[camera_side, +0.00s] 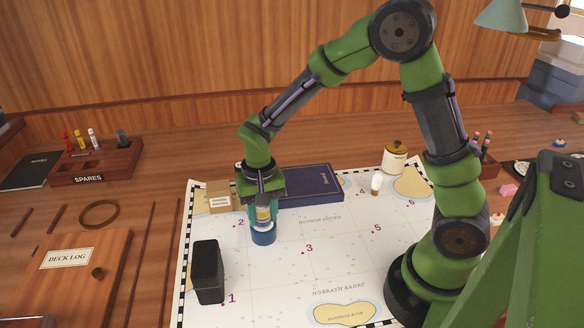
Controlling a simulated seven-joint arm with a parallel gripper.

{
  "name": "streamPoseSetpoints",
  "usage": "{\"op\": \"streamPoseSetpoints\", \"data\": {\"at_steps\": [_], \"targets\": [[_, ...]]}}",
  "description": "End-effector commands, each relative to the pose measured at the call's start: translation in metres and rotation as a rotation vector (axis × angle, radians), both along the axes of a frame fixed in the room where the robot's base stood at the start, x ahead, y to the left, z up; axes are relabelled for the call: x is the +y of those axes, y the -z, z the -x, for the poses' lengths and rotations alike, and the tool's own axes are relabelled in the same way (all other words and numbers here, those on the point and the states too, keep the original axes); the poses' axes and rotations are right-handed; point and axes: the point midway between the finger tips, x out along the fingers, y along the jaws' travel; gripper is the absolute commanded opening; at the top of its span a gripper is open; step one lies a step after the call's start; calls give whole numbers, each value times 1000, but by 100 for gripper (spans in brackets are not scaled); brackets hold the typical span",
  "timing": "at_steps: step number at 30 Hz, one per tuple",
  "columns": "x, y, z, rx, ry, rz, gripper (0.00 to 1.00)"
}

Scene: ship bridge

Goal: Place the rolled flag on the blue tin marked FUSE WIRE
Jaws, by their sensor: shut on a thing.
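My gripper (263,219) points down over the left-middle part of the chart and is shut on a small pale and yellowish roll (263,214), which looks like the rolled flag. Its upper part is hidden between the fingers. A round blue tin (264,238) stands upright on the chart directly below the roll. The roll's lower end is at the tin's top; I cannot tell whether it touches or hovers just above. No marking on the tin is readable from here.
A black upright block (207,272) stands to the left front. A cardboard box (219,198) and a dark blue book (312,185) lie behind the gripper. A white bulb-like item (376,184) and a cream jar (396,159) stand at the back right. The chart's middle is clear.

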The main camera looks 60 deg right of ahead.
Motion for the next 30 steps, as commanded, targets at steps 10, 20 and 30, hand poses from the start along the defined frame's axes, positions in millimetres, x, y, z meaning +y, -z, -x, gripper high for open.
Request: {"op": "streamPoseSetpoints", "data": {"at_steps": [10, 20, 30], "targets": [[0, 3, 0, 0, 0, 0, 59], [0, 2, 0, -1, 0, 1, 65], [0, -52, -1, -7, -1, -1, 65]]}}
